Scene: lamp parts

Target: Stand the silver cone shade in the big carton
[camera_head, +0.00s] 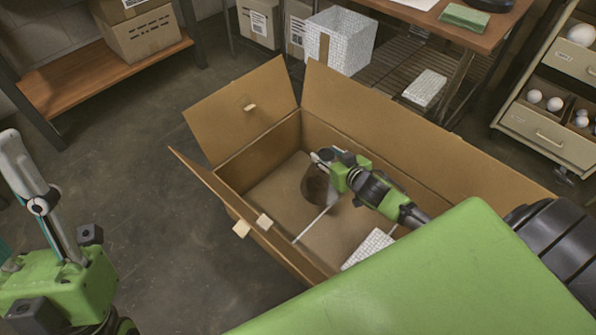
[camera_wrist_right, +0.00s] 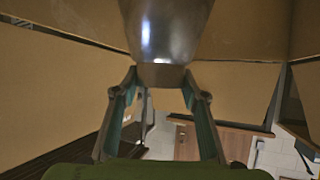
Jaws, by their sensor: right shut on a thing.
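The silver cone shade (camera_wrist_right: 165,30) shows at the top of the right wrist view, with its narrow end toward me. My right gripper (camera_wrist_right: 160,84) has a finger on each side of that narrow end and is shut on it. In the head view my right gripper (camera_head: 325,174) reaches down inside the big carton (camera_head: 375,120). The carton stands open on the floor with its flaps spread. A dark round patch shows by the gripper; I cannot tell whether it is part of the shade. My left gripper (camera_head: 35,185) is outside the carton at the left; its fingers show only partly.
A white patterned block (camera_head: 368,248) and a thin pale rod (camera_head: 316,223) show inside the carton. My green arm link covers its near right part. A wooden bench (camera_head: 105,75) stands at the back left, a drawer cabinet (camera_head: 550,130) at the right. The floor left of the carton is clear.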

